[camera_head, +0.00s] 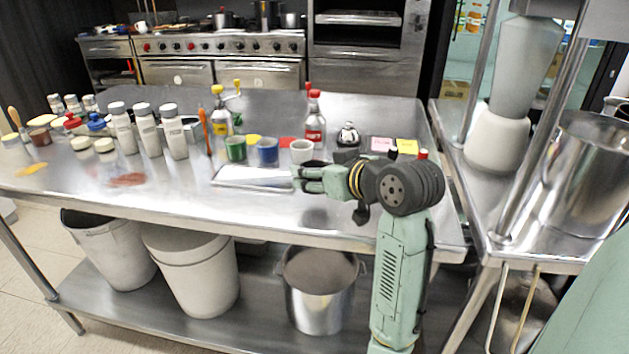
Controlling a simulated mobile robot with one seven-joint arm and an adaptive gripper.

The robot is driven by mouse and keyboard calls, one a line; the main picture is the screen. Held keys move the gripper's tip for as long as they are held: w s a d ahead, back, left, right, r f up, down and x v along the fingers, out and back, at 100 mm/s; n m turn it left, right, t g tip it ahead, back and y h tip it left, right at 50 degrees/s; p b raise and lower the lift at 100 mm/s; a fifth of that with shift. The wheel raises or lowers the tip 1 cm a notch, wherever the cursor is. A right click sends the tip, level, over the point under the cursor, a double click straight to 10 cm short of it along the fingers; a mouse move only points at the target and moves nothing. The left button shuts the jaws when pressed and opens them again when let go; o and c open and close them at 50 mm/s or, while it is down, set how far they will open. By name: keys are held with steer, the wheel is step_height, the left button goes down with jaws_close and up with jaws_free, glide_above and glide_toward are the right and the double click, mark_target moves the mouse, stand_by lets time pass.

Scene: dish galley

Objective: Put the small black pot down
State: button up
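A shallow steel tray (240,178) lies left of my gripper. Blue (267,152), green (235,149) and white (302,150) cups stand behind it. A red-capped bottle (314,120) and several white shakers (172,131) stand farther back and left. The table's front strip is mostly clear.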

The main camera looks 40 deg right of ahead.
steer(key=shift+w+f, duration=0.1)
steer(key=shift+w, duration=0.15)
steer(key=shift+f+p, duration=0.35)
steer(key=shift+f, duration=1.3)
steer(key=shift+f, duration=0.1)
steer(key=shift+f, duration=0.15)
steer(key=o, duration=1.3)
steer(key=shift+r, duration=0.3)
steer(key=shift+s, duration=0.4)
steer(key=b+v, duration=0.2)
steer(key=v, duration=0.9)
steer(key=shift+s+r, duration=0.1)
